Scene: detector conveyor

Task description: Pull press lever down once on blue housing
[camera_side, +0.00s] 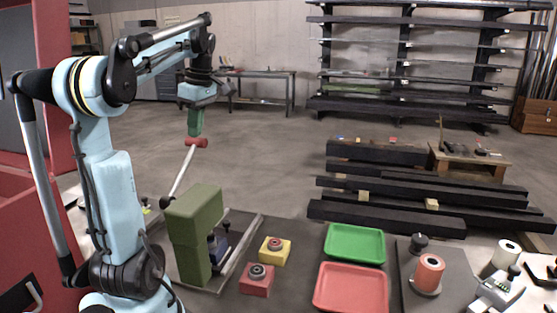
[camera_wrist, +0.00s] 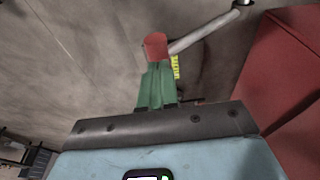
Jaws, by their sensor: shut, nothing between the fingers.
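The press is an olive-green block-shaped frame (camera_side: 196,213) in the side view. Its silver lever (camera_side: 180,172) slants up and to the right and ends in a red handle (camera_side: 197,143). A dark blue housing (camera_side: 219,246) sits under the press head, partly hidden by the frame. My gripper (camera_side: 195,134) points down with its green fingers shut and empty, right above the red handle. In the wrist view the red handle (camera_wrist: 155,44) shows just beyond my fingertips (camera_wrist: 156,66), with the lever (camera_wrist: 205,33) running to the right. I cannot tell whether they touch.
Yellow (camera_side: 274,251) and red (camera_side: 257,279) button boxes stand right of the press. Farther right are a green tray (camera_side: 355,231), a red tray (camera_side: 352,265) and an orange roll (camera_side: 429,270). The space around the raised handle looks free.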

